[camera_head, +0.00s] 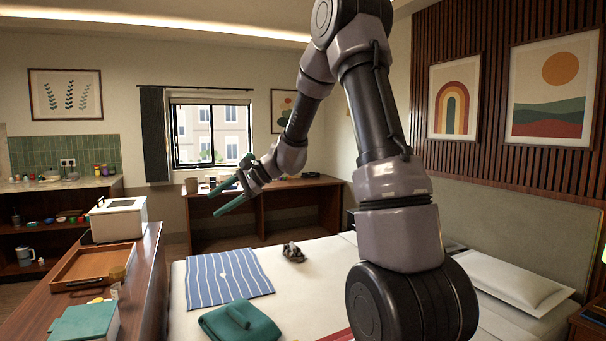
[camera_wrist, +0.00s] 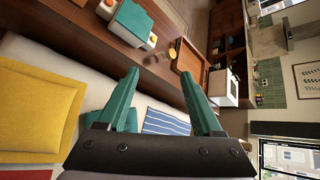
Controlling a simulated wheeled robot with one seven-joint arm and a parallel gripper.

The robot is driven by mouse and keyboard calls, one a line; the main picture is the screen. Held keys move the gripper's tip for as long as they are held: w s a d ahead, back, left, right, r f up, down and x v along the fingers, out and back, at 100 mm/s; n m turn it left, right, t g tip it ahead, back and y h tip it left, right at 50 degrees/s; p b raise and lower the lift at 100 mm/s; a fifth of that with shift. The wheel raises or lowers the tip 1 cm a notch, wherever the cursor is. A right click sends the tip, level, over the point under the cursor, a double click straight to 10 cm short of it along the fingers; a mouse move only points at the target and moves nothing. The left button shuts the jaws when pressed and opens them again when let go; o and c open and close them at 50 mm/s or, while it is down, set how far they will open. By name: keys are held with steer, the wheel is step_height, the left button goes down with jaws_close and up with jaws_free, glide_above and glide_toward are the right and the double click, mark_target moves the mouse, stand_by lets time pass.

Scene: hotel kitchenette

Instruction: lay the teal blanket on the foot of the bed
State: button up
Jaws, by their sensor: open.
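The teal blanket (camera_head: 233,326) lies folded on the bed (camera_head: 295,310) near its left edge, with a small raised roll or fold on top. In the wrist view, a part of the teal blanket (camera_wrist: 131,122) shows beside the left finger, which hides some of it. My gripper (camera_head: 213,204) has teal fingers and hangs in the air above and beyond the bed's far left part, apart from the blanket. It is open and empty; the wrist view shows the fingers (camera_wrist: 160,72) spread with nothing between them.
A blue striped cloth (camera_head: 228,277) and a small dark grey item (camera_head: 293,252) lie on the bed. A wooden counter at left holds a tray (camera_head: 95,266), a white box (camera_head: 118,219) and a teal-topped stack (camera_head: 84,322). A yellow cushion (camera_wrist: 35,105) shows in the wrist view.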

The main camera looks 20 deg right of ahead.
steer(key=s+d+r+n+t+h, duration=0.1)
steer(key=s+d+r+n+h, duration=0.1)
steer(key=s, duration=0.7)
steer(key=s+d+r+n+t+h, duration=0.1)
steer(key=s+d+r+n+h, duration=0.2)
steer(key=s, duration=0.7)
steer(key=s+d+r+n+t+h, duration=0.1)
steer(key=s+d+r+n+h, duration=0.2)
steer(key=s+d+r, duration=0.3)
steer(key=s+d, duration=0.1)
steer(key=s, duration=0.3)
steer(key=shift+d+h, duration=0.3)
